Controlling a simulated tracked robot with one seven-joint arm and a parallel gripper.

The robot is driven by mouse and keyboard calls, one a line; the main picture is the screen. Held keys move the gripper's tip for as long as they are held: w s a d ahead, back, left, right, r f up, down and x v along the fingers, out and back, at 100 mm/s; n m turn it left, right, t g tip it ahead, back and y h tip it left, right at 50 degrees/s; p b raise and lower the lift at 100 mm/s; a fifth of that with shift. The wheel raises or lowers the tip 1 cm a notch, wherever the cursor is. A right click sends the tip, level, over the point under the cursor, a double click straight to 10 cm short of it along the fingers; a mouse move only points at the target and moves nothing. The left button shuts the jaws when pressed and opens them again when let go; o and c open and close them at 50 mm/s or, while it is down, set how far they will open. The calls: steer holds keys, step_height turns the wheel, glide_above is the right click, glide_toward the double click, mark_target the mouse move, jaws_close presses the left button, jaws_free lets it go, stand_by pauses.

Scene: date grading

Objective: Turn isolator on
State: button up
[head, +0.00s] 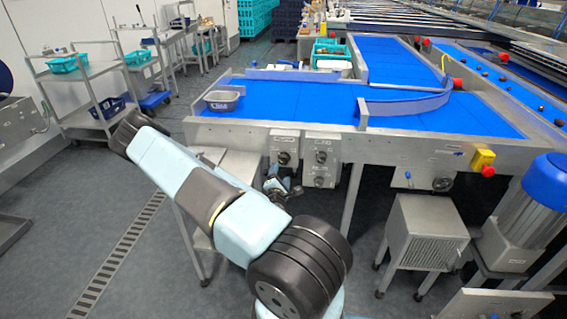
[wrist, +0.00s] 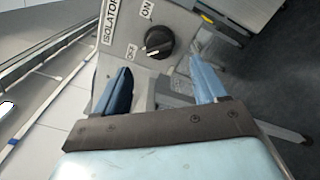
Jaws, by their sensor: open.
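The isolator knob (wrist: 158,42) is a round black rotary switch on a grey metal panel (wrist: 180,22), with labels reading ISOLATOR, ON and OFF. Its pale pointer mark faces the OFF label (wrist: 131,52). My gripper (wrist: 160,64) is open and empty, its two blue fingers reaching toward the panel on either side of the knob's lower edge. The knob lies just beyond the fingertips, and I see no contact. In the head view my gripper (head: 284,184) is below a small panel with a dark knob (head: 284,158), which appears to be the isolator.
A second control panel (head: 320,160) with two knobs is right beside it. The blue conveyor (head: 290,100) is above, with a grey tray (head: 222,101) on its left end. A yellow box with a red button (head: 484,160) and a grey cabinet (head: 425,235) are to the right.

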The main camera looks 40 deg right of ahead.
mark_target(283, 163)
steer(key=x, duration=0.9)
steer(key=shift+c, duration=0.2)
steer(key=c, duration=1)
